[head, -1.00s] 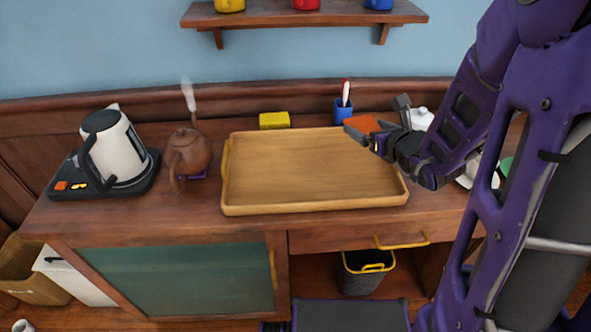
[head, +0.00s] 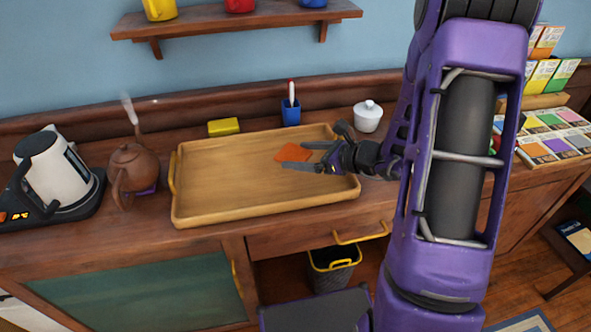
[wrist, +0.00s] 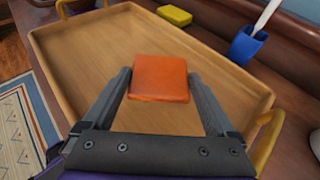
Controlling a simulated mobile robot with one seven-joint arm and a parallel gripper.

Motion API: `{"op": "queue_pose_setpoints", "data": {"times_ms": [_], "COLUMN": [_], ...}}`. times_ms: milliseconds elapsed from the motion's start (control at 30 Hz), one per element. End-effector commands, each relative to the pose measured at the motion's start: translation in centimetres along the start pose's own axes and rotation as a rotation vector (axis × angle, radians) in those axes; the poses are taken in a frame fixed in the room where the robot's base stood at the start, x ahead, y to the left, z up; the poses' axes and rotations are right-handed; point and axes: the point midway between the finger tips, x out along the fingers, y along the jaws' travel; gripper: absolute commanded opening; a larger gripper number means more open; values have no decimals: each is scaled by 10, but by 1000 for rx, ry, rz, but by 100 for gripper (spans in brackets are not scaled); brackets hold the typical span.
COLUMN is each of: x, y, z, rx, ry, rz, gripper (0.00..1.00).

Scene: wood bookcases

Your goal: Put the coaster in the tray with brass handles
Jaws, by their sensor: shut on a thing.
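The orange square coaster (head: 293,152) is between the fingertips of my gripper (head: 300,157), over the floor of the wooden tray (head: 225,175). In the wrist view the coaster (wrist: 160,77) spans from one fingertip to the other, and my gripper (wrist: 160,80) is shut on it. The coaster looks flat and low over the tray; I cannot tell whether it touches the floor. The tray has yellow brass handles at its ends, and the rest of its floor is empty.
A teapot (head: 133,168) and a kettle (head: 55,172) stand left of the tray. A wall shelf (head: 235,20) hangs above.

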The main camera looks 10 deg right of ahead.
Motion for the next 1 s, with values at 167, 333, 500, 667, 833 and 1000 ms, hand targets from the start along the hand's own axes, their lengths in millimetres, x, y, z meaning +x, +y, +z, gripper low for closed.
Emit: {"op": "queue_pose_setpoints", "data": {"times_ms": [167, 333, 500, 667, 833, 1000], "x": [6, 15, 17, 17, 18, 18], "y": [0, 0, -1, 0, 0, 0], "z": [-13, -36, -39, -41, -42, -42], "rx": [1, 1, -3, -2, -2, -1], "ry": [0, -1, -1, -1, 0, 0], "rz": [0, 0, -2, -2, -2, -2], "gripper": [32, 32, 32, 32, 100, 100]}}
